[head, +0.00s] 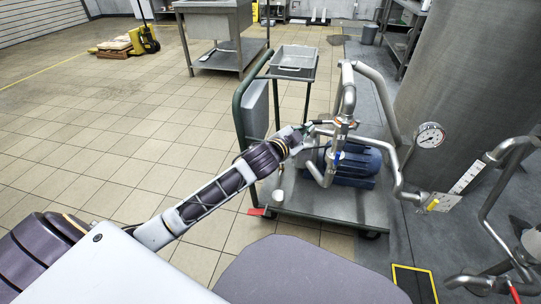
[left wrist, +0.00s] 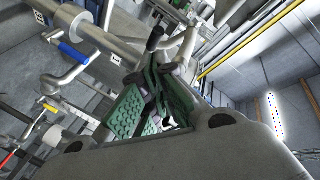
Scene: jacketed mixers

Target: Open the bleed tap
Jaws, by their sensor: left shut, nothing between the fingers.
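My left gripper (head: 309,128) is beside the upright steel pipe of the pump trolley. Its green-padded fingers (left wrist: 160,92) are shut and empty in the left wrist view. Several coloured valve handles show; I cannot tell from the pictures which is the bleed tap. A blue handle (head: 337,159) sits low on the pipe near the gripper, and shows in the left wrist view (left wrist: 72,54) apart from the fingers. A yellow handle (head: 433,205) is on the pipe below the gauge. A red handle (head: 514,293) is at the lower right. My right gripper is out of view.
The trolley (head: 300,205) carries a blue motor (head: 350,166) and pipes close around the gripper. A round gauge (head: 430,135) and a large grey vessel (head: 470,80) stand to the right. A grey tray (head: 295,57) is behind.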

